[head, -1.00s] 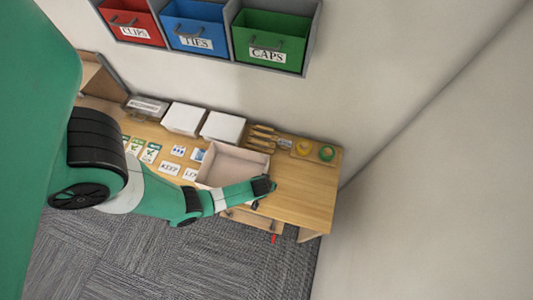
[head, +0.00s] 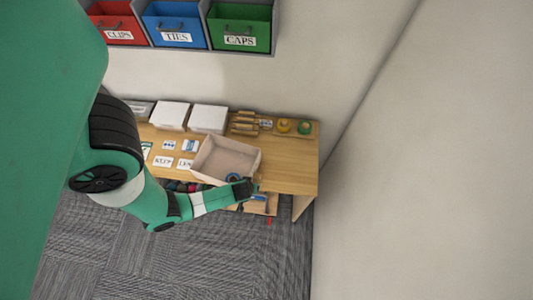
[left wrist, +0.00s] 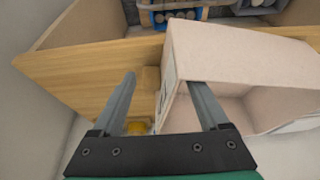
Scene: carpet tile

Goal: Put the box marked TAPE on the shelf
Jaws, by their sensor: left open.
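An open beige box (head: 225,155) sits on the wooden table, slightly turned. I cannot read a TAPE mark on it; part of a label shows on its side in the left wrist view. My left gripper (head: 246,189) is at the box's front right corner. In the left wrist view my left gripper (left wrist: 160,100) is open, with one finger left of the box (left wrist: 235,50) and the other overlapping its opening. I cannot tell whether they touch. The grey wall shelf (head: 204,22) holds bins marked CLIPS, TIES and CAPS. My right gripper is not in view.
Two white boxes (head: 208,118), wooden holders (head: 245,122) and yellow and green rolls (head: 304,127) stand along the table's back. Cards (head: 163,160) lie left of the beige box. The table (head: 290,165) is clear at right. A blue item (head: 259,197) lies below the table's front edge.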

